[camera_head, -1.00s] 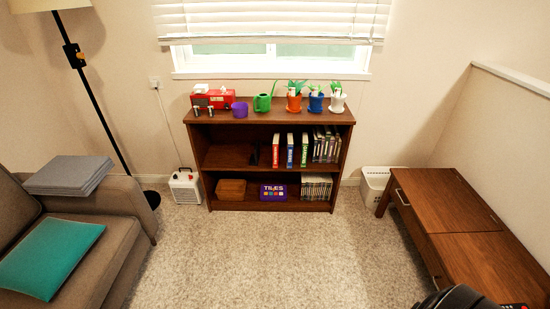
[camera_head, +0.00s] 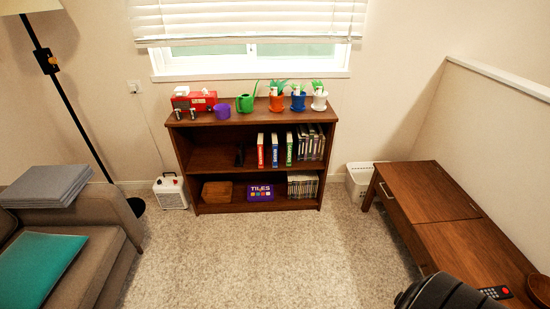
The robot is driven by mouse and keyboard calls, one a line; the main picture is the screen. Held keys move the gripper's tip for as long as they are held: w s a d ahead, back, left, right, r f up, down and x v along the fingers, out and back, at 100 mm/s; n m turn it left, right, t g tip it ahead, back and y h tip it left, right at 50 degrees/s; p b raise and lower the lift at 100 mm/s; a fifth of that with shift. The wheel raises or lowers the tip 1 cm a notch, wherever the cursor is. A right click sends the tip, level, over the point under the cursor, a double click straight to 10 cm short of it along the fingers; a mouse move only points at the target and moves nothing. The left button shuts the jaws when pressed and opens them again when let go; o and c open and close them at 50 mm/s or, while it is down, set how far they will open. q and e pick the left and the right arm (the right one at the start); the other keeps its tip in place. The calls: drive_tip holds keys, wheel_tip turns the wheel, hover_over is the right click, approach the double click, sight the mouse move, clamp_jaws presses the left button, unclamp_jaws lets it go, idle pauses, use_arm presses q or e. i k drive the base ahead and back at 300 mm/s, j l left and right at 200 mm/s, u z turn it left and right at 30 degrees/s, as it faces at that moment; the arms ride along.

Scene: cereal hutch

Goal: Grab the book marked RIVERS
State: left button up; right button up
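Three books with coloured spines stand upright on the middle shelf of a brown bookcase (camera_head: 212,159). They are a red book (camera_head: 261,151), a blue book (camera_head: 275,150) and a green book (camera_head: 289,148), with small gaps between them. Their spine lettering is too small to read, so I cannot tell which is marked RIVERS. A row of thinner books or cases (camera_head: 313,143) stands to their right. Neither of my grippers is in view. A dark rounded part, which may be mine, shows at the bottom right edge.
The bookcase top holds a red toy truck, a purple pot, a green watering can (camera_head: 245,103) and three potted plants. A sofa (camera_head: 85,260) stands left, a low wooden cabinet (camera_head: 430,190) right. The carpet (camera_head: 260,255) before the bookcase is clear.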

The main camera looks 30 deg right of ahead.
sight(274, 140)
drive_tip(key=i+l+z, duration=0.1)
drive_tip(key=z, duration=0.4)
drive_tip(key=i+z, duration=0.15)
drive_tip(key=z, duration=0.3)
drive_tip(key=i+z, duration=0.1)
drive_tip(key=z, duration=0.4)
